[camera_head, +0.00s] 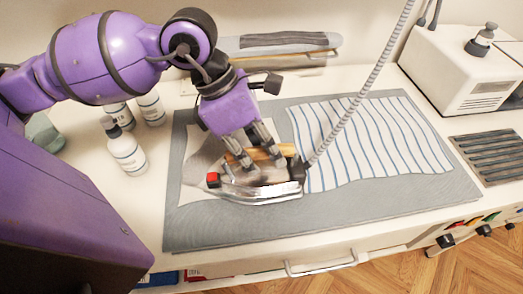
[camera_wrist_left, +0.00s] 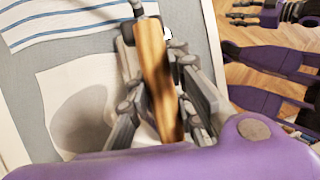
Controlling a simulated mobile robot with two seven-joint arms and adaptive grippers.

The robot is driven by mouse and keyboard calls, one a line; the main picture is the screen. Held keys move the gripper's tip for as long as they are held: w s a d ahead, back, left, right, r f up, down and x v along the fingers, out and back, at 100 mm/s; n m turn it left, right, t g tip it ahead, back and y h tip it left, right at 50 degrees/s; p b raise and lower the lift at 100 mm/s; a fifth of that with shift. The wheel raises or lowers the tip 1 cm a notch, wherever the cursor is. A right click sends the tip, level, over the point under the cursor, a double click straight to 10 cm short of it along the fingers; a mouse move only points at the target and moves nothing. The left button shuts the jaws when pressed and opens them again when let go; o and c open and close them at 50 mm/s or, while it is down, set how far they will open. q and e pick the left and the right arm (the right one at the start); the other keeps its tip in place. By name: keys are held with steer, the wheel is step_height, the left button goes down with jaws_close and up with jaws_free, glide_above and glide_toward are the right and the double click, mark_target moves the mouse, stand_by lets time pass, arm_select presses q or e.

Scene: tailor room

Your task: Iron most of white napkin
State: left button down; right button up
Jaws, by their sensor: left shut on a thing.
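The white napkin (camera_head: 199,160) lies on the left part of the grey ironing mat (camera_head: 400,201). The iron (camera_head: 262,188) has a silver body, a red knob and a wooden handle, and it sits over the napkin's right part, hiding some of it. My left gripper (camera_head: 255,158) is shut on the iron's wooden handle; the handle (camera_wrist_left: 157,75) lies between the fingers in the left wrist view. The napkin (camera_wrist_left: 72,88) also shows there, with a rounded shadow on it. Whether the iron's sole touches the napkin is unclear.
A blue-striped cloth (camera_head: 367,138) lies on the mat right of the iron. A ribbed hose (camera_head: 362,89) rises from the iron. Bottles (camera_head: 124,150) stand left of the mat. A white machine (camera_head: 465,72) and a dark grille (camera_head: 490,155) are at right.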

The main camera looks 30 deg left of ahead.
arm_select(q)
steer(key=shift+a, duration=0.1)
steer(key=w+a+b, duration=0.2)
steer(key=w+a, duration=0.3)
steer(key=w, duration=0.2)
steer(key=shift+w+a+r, duration=0.2)
steer(key=shift+w+a, duration=0.1)
arm_select(e)
steer(key=shift+s+f, duration=0.4)
steer(key=shift+f, duration=0.25)
steer(key=shift+s+f, duration=0.35)
steer(key=shift+f, duration=0.3)
stand_by(0.4)
arm_select(q)
steer(key=shift+w, duration=0.1)
steer(key=w+a+b, duration=0.2)
steer(key=w+a, duration=0.3)
steer(key=w, duration=0.2)
steer(key=shift+w+a, duration=0.15)
steer(key=shift+a, duration=0.15)
arm_select(e)
steer(key=shift+s+f+g, duration=0.2)
steer(key=shift+s+f, duration=0.2)
steer(key=shift+f, duration=0.3)
steer(key=shift+s+f+g, duration=0.2)
steer(key=shift+s+f, duration=0.15)
steer(key=shift+f, duration=0.3)
arm_select(q)
steer(key=shift+a, duration=0.2)
stand_by(0.4)
